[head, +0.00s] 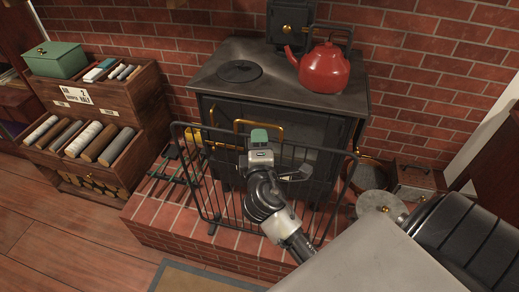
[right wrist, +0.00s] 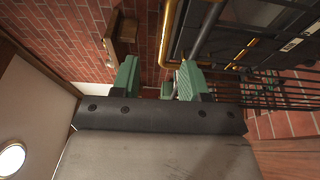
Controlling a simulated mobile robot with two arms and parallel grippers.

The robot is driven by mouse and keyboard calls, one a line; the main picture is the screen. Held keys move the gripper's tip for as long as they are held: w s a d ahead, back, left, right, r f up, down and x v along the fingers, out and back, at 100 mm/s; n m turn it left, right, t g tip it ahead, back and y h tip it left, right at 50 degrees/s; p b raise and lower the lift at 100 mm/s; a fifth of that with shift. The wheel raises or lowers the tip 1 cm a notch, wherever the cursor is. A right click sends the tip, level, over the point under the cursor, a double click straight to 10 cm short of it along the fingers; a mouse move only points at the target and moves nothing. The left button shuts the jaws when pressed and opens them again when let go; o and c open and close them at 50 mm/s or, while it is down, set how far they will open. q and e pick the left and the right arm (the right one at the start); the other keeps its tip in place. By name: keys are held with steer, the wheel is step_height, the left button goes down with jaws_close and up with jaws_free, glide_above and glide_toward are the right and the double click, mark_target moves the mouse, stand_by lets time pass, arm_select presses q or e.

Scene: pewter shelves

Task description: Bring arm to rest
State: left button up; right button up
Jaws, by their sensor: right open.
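My right gripper (head: 259,138) shows in the head view, in front of the black stove and over the black wire fireguard. Its arm comes in from the lower right. In the right wrist view its two green fingers stand apart with a gap between them (right wrist: 158,78); the gripper is open and I see nothing held in it. From these views I cannot tell whether it touches the fireguard. My left gripper is in neither view.
The fireguard (head: 325,205) stands on a brick hearth (head: 160,212) before the stove (head: 222,75). A red kettle (head: 324,69) sits on the stove top. A wooden display rack (head: 140,105) with a green box (head: 56,60) stands left. The wooden floor (head: 60,235) at lower left is clear.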

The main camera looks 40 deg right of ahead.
steer(key=shift+s+a, duration=0.35)
steer(key=shift+s, duration=0.25)
steer(key=s+a+f+g+y, duration=0.2)
steer(key=f, duration=1)
steer(key=s+a+f+m+g+y, duration=0.1)
steer(key=s+a+f+g+y, duration=0.15)
steer(key=f, duration=0.85)
steer(key=s+a+f+g+y, duration=0.1)
steer(key=s+f+g+y, duration=0.15)
steer(key=f, duration=0.95)
steer(key=s+f+m+g+y, duration=0.1)
steer(key=s+f+m+g, duration=0.1)
steer(key=s+f, duration=0.4)
steer(key=s+f+m+g, duration=0.2)
steer(key=s+f, duration=0.5)
steer(key=s, duration=0.7)
steer(key=s+f+m+g+y, duration=0.1)
steer(key=s+f+m+g, duration=0.2)
steer(key=s+f, duration=0.4)
steer(key=s+m, duration=0.1)
steer(key=s, duration=0.3)
steer(key=shift+y, duration=0.3)
steer(key=shift+s+f, duration=0.1)
